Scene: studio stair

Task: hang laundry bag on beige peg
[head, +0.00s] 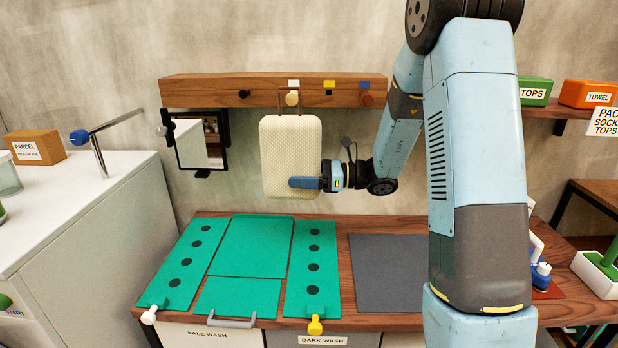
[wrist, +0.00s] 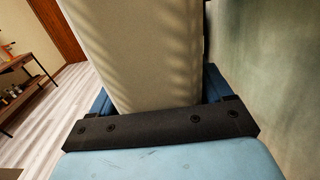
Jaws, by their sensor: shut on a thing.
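The cream laundry bag (head: 291,150) hangs upright in front of the wall, with its brown handle loop (head: 281,102) up at the wooden peg rail (head: 200,90). The beige peg (head: 292,98) shows at the handle, below a white tag. I cannot tell whether the handle rests on the peg or is just in front of it. My gripper (head: 305,183) is shut on the lower right part of the bag. In the wrist view the bag (wrist: 140,50) fills the space between my blue fingers (wrist: 158,95).
The rail also has a black peg (head: 243,94), a dark peg under a yellow tag (head: 328,90) and a red peg (head: 367,100). A mirror (head: 197,140) hangs at left. Below lie a green folding board (head: 255,245) and a grey mat (head: 388,270) on the wooden table.

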